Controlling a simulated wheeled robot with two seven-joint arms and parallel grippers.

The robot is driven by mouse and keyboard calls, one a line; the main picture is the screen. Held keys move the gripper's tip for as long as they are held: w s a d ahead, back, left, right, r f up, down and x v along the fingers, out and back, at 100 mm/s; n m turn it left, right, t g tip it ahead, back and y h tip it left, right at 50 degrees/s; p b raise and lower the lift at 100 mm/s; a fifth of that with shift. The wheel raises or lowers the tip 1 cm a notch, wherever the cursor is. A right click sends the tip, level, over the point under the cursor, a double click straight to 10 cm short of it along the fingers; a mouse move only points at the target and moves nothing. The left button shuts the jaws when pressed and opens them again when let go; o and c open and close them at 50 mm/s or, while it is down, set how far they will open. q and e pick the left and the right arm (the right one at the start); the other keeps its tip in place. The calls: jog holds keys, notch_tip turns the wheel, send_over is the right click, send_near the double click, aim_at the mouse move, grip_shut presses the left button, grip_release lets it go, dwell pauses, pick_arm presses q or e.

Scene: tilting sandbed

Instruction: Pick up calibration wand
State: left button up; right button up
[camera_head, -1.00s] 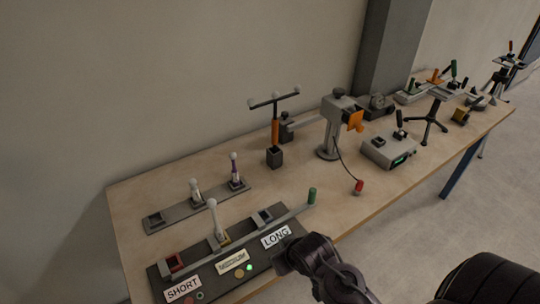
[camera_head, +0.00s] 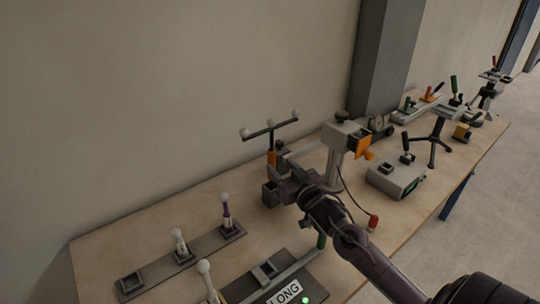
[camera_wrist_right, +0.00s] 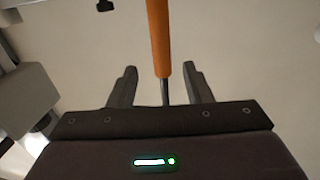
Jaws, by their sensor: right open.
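The calibration wand (camera_head: 270,131) stands upright in a dark square holder (camera_head: 270,194), with a dark crossbar, grey-white balls and an orange handle. My right gripper (camera_head: 281,173) is at the handle, which it partly hides in the head view. In the right wrist view, the orange handle (camera_wrist_right: 159,38) and its thin dark shaft run between the two fingers of the open right gripper (camera_wrist_right: 160,78). A gap shows on both sides, so the fingers are not closed on it. My left gripper is not in view.
A grey stand with an orange part (camera_head: 341,140) is close to the right of the wand. A cable runs to a red-ended piece (camera_head: 373,222). A grey box (camera_head: 396,180) is farther right. Racks with white-tipped pegs (camera_head: 180,243) are at front left. The wall is behind.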

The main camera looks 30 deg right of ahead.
aim_at(274, 161)
jog(key=shift+w, duration=0.85)
jog(key=w+p, duration=0.1)
jog(key=w, duration=0.3)
jog(key=shift+d+f, duration=0.1)
jog(key=shift+f, duration=0.05)
jog(key=shift+w+f, duration=0.1)
jog(key=shift+w, duration=0.05)
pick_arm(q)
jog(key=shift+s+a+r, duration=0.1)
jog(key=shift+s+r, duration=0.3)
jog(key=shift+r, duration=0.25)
pick_arm(e)
jog(key=c, duration=0.9)
